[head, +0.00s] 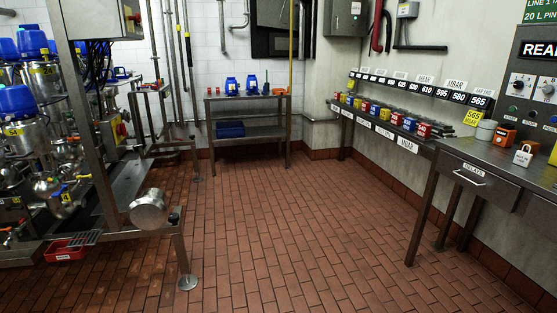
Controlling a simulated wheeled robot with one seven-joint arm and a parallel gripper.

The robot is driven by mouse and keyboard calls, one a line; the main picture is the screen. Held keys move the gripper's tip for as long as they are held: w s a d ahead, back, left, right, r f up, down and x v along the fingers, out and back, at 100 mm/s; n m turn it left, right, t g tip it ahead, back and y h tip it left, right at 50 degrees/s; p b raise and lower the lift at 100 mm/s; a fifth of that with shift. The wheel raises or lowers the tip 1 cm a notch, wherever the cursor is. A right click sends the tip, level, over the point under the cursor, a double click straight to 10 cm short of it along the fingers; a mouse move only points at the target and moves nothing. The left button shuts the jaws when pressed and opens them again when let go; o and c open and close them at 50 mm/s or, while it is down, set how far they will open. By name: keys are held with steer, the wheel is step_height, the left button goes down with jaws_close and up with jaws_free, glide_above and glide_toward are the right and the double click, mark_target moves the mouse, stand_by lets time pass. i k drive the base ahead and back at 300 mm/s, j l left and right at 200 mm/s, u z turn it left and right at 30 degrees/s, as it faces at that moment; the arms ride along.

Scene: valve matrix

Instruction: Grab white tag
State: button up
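A small white tag (523,156) with dark print, shaped like a padlock with a loop on top, is near the front edge of the steel bench (462,148) at the right. It looks roughly upright, and its print is too small to read. My gripper is not in view, and nothing is seen touching the tag.
Near the tag are an orange block (504,136), a round grey tin (486,130) and a yellow item cut by the right edge. A drawer (478,180) sits below. Steel pipework (148,211) juts out at left. The brick floor (290,220) between is clear.

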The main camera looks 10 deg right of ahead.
mark_target(523, 159)
steer(key=i+j+z, duration=0.15)
steer(key=i+z, duration=0.35)
steer(key=i+j+z, duration=0.45)
steer(key=i, duration=0.15)
steer(key=i+j+z, duration=1.3)
steer(key=j+z, duration=0.15)
steer(key=j, duration=0.15)
steer(key=i+l, duration=0.1)
steer(key=i, duration=0.1)
